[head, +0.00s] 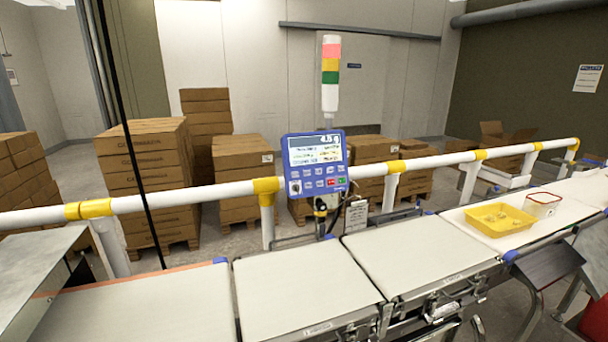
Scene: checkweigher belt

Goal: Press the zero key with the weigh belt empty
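A blue control panel (316,163) stands on a post behind the belts, by the white rail. Its lit screen (317,149) shows a top figure that looks like 4.5 g, with smaller lines below. Under the screen are rows of small keys (318,176), including a red and a green one. The key labels are too small to read, so I cannot tell which is zero. The middle belt section (301,287) and the section to its right (418,249) are both bare. I cannot tell which is the weigh belt. Neither gripper is in view.
A yellow tray (500,233) and a white tub (542,208) sit on the far right belt. The left belt section (150,307) is bare. A white rail (220,192) with yellow joints runs behind the belts. Stacked cartons (150,150) stand beyond it. A signal tower (330,65) rises above the panel.

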